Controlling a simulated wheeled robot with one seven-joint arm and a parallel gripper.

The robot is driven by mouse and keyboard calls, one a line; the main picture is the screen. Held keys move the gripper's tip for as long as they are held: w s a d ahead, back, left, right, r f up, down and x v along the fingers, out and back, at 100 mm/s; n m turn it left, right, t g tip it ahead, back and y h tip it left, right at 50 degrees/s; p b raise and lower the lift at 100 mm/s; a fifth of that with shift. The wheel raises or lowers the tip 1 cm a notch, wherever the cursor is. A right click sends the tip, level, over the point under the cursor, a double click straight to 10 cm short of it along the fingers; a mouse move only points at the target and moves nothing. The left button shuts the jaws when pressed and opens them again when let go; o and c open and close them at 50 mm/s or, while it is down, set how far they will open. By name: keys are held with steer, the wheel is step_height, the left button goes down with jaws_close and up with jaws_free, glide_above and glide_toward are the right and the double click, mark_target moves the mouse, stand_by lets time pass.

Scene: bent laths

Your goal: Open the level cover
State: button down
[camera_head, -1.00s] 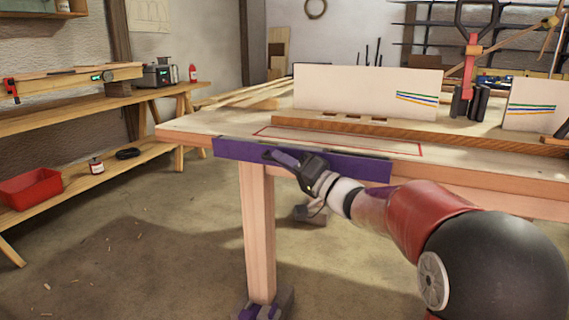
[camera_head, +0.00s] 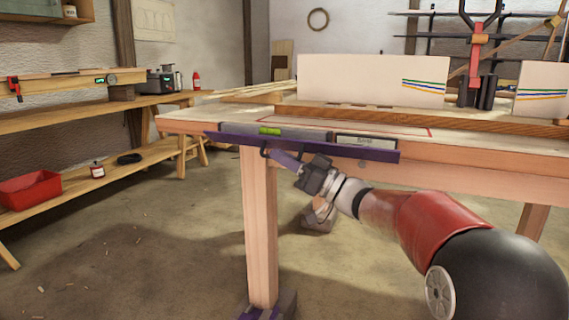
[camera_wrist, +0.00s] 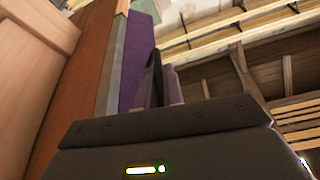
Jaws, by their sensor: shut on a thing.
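The level cover (camera_head: 340,150) is a long purple panel along the front edge of the workbench. It is tilted outward, and the grey level (camera_head: 305,132) shows above it, with a green vial (camera_head: 269,131) and a pale label (camera_head: 365,141). My gripper (camera_head: 278,156) is below the left half of the cover, shut on its dark handle (camera_head: 264,150). In the wrist view, the purple cover (camera_wrist: 137,55) stands beside the grey strip of the level, and my fingers (camera_wrist: 158,85) reach up at it. The fingers partly hide the handle there.
The workbench leg (camera_head: 260,230) stands just left of my arm. Upright white boards (camera_head: 370,80) and a red clamp (camera_head: 475,60) are on the bench top. A side bench (camera_head: 60,123) with a red bin (camera_head: 30,190) stands left. Open floor lies between.

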steer(key=shift+f+n, duration=0.15)
steer(key=shift+n, duration=0.35)
steer(key=c, duration=1.5)
jaws_free()
steer(key=v, duration=0.8)
steer(key=shift+f, duration=0.1)
